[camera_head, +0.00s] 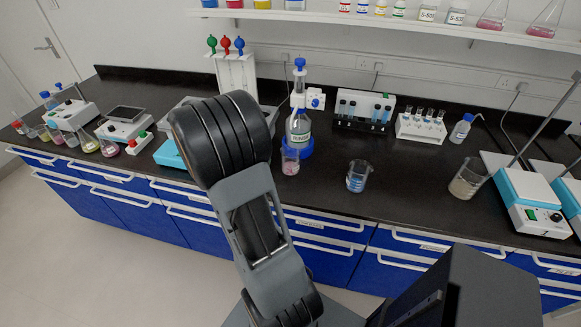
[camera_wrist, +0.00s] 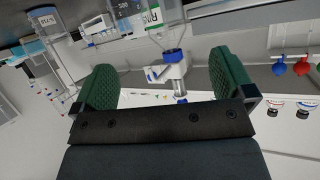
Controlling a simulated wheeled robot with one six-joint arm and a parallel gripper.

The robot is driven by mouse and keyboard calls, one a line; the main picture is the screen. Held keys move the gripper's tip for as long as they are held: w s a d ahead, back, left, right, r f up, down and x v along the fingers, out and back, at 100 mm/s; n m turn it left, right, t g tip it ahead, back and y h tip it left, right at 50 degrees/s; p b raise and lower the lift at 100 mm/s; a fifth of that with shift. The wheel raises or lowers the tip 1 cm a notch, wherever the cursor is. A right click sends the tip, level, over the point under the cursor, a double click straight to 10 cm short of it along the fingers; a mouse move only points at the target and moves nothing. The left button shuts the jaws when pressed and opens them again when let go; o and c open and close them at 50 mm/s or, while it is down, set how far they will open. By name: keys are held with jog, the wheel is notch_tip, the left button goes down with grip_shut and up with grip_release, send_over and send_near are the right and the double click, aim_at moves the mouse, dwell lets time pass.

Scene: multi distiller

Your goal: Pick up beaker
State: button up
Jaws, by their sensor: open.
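Beakers stand on the black bench in the head view: one with blue liquid (camera_head: 357,177) right of centre, one with greyish contents (camera_head: 467,181) farther right by a hotplate, and a small one with pink liquid (camera_head: 290,161) in front of the dispenser bottle. The frames do not show which one the task names. My gripper (camera_wrist: 161,82) is open in the wrist view, its two green-padded fingers apart with nothing held between them. The dispenser bottle's white and blue pump (camera_wrist: 168,72) shows beyond the fingers. My arm hides the gripper in the head view.
The dispenser bottle (camera_head: 299,128) stands on the bench behind the pink beaker. Tube racks (camera_head: 364,110) stand at the back, and a hotplate stirrer (camera_head: 532,203) at the right. A shelf (camera_head: 420,25) runs above. Bench between the blue and greyish beakers is clear.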

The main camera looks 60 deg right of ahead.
jog(key=s+d+f+g, duration=0.2)
jog(key=s, duration=0.1)
jog(key=m, duration=0.1)
send_near(297, 151)
jog(key=shift+f+x, duration=0.2)
jog(key=shift+x, duration=2.95)
jog(key=shift+a, duration=0.1)
jog(key=shift+c, duration=0.5)
jog(key=c, duration=1)
jog(key=shift+r, duration=0.25)
